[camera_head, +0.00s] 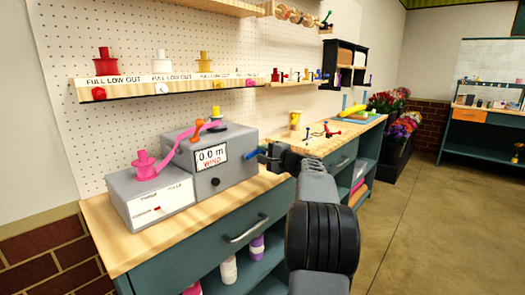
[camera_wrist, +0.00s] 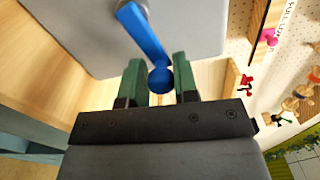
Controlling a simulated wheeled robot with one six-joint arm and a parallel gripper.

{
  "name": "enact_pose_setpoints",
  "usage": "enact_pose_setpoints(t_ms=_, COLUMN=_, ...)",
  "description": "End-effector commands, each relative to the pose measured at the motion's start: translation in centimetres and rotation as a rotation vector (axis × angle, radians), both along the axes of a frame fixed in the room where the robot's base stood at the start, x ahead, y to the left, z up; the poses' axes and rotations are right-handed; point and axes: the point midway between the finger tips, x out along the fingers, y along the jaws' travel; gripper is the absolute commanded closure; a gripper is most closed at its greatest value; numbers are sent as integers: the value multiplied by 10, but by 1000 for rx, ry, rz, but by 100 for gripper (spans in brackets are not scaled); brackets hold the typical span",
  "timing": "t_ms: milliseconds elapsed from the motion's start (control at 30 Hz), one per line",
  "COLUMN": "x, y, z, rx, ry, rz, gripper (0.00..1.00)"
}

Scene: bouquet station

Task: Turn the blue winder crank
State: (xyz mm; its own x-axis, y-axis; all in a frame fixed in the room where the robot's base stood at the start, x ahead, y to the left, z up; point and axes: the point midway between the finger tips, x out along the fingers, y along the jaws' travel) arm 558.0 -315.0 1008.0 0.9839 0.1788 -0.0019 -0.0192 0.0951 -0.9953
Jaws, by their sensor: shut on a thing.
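The grey winder box (camera_head: 210,160) stands on the wooden bench top and has a display reading "00m WIND". The blue winder crank (camera_wrist: 147,36) sticks out from the grey face in the wrist view and ends in a round blue knob. My gripper (camera_wrist: 158,74) has its green fingers on either side of that knob and is shut on it. In the head view my gripper (camera_head: 268,157) is at the right side of the box, and only a bit of the blue crank (camera_head: 262,149) shows there. The arm hides part of the bench.
A smaller grey box (camera_head: 150,203) with a pink spool (camera_head: 146,166) stands left of the winder, and a pink ribbon-like arm (camera_head: 185,148) spans both. A yellow cup (camera_head: 295,120) and small red and black cranks (camera_head: 325,132) lie farther back. A shelf (camera_head: 180,85) runs above.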

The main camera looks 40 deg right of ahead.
Motion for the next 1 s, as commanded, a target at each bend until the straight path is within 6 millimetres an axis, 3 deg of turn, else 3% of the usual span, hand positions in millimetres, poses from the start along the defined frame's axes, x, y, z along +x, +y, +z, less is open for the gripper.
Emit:
enact_pose_setpoints(t_ms=500, x=0, y=1, z=-15, rx=436, ry=70, rz=-1, gripper=96)
enact_pose_setpoints(t_ms=1000, x=0, y=4, z=-23, rx=629, ry=103, rz=0, gripper=95)
